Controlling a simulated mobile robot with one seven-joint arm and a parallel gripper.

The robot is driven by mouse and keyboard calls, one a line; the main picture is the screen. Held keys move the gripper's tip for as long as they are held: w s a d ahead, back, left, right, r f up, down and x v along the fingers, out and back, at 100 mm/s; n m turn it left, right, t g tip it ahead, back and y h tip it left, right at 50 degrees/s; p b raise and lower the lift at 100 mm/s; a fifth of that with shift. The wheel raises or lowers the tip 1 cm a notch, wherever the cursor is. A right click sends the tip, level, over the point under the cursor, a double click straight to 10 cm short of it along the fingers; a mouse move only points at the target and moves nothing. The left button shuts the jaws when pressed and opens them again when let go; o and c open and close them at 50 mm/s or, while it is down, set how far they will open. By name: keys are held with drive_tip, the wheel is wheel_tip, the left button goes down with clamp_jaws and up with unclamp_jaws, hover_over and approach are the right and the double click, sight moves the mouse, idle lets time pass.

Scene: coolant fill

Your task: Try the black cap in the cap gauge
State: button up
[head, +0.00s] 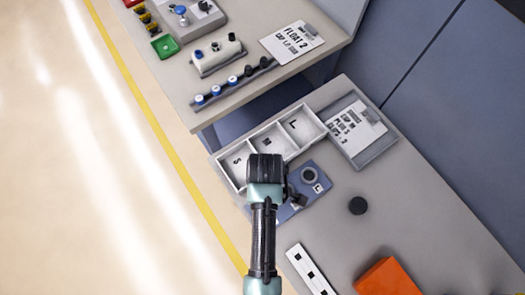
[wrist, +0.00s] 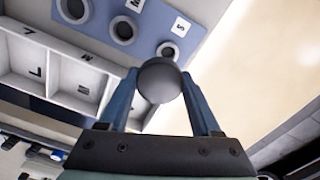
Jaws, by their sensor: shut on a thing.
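The black cap (wrist: 159,82) is between the fingertips of my gripper (wrist: 160,92), which is shut on it in the wrist view. The cap gauge is a blue plate (wrist: 98,22) with three grey ring holes. The cap overlaps the lower edge of the ring by the S label (wrist: 167,50) in that picture; I cannot tell its height above the plate. The M ring (wrist: 124,28) and the L ring (wrist: 75,10) look empty. In the head view my gripper (head: 266,160) hides part of the gauge (head: 318,186), and the cap is hidden.
A white tray (head: 322,134) with S, M and L compartments lies beside the gauge.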

drive_tip(key=shift+s+a+f+n+p, duration=0.1)
drive_tip(key=shift+s+n+p, duration=0.1)
drive_tip(key=shift+s+n, duration=0.3)
drive_tip(key=shift+s+f+n+p, duration=0.15)
drive_tip(key=shift+s+n, duration=0.1)
drive_tip(key=shift+n, duration=0.45)
drive_tip(key=shift+r, duration=0.2)
drive_tip(key=shift+f+b, duration=1.55)
drive_tip(key=shift+f, duration=1.25)
drive_tip(key=shift+p, duration=0.45)
drive_tip(key=shift+f+b, duration=0.45)
drive_tip(key=shift+f, duration=0.15)
drive_tip(key=o, duration=1.4)
wheel_tip(320, 180, up, 13)
drive_tip(key=shift+b, duration=0.55)
